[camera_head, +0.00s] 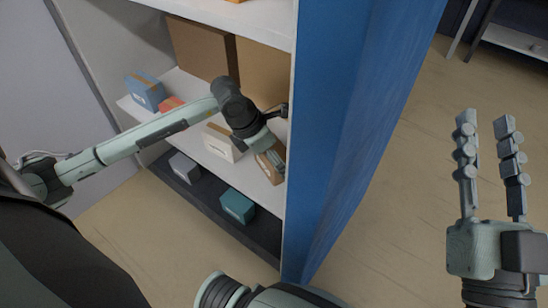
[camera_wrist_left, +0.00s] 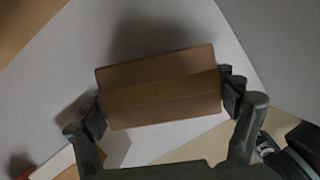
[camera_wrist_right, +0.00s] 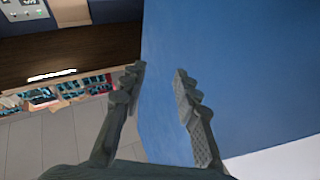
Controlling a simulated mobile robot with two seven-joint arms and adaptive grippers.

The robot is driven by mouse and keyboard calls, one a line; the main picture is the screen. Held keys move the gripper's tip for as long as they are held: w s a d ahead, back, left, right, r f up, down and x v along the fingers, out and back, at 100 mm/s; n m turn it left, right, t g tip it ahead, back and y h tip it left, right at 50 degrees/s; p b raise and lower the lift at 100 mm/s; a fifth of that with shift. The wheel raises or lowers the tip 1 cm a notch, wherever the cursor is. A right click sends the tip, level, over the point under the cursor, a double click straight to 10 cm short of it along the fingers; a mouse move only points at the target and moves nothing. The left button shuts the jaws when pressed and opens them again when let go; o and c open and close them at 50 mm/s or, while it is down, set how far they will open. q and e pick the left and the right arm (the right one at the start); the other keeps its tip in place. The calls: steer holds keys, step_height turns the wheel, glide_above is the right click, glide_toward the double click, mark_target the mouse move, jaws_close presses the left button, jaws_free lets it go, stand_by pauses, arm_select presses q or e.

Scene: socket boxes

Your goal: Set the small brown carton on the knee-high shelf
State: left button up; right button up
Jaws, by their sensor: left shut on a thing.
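The small brown carton (camera_head: 267,165) is at the right end of the middle white shelf (camera_head: 215,158), against the blue side panel. In the left wrist view the carton (camera_wrist_left: 160,88) lies between the two fingers of my left gripper (camera_wrist_left: 165,105), which is shut on it. White shelf surface and a shadow show behind it; I cannot tell whether it touches the shelf. In the head view my left gripper (camera_head: 272,140) is partly hidden by its own wrist. My right gripper (camera_head: 490,128) is open and empty, outside the shelf unit at the right; it also shows in the right wrist view (camera_wrist_right: 158,75).
A white box (camera_head: 222,142), a red box (camera_head: 170,104) and a blue box (camera_head: 145,92) share the shelf, with large brown cartons (camera_head: 203,48) behind. A grey box (camera_head: 184,167) and a teal box (camera_head: 237,206) sit on the dark bottom level. The blue side panel (camera_head: 350,130) bounds the unit.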

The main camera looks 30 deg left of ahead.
arm_select(q)
steer(key=o, duration=1.4)
steer(key=shift+o, duration=0.2)
arm_select(e)
steer(key=shift+r, duration=0.15)
arm_select(q)
steer(key=shift+r, duration=0.3)
steer(key=p+v, duration=0.1)
steer(key=v, duration=0.6)
arm_select(e)
steer(key=f, duration=0.1)
steer(key=w+f+g, duration=0.1)
steer(key=f+g+h, duration=0.1)
steer(key=f, duration=0.1)
steer(key=shift+w+d, duration=0.2)
steer(key=shift+d, duration=0.05)
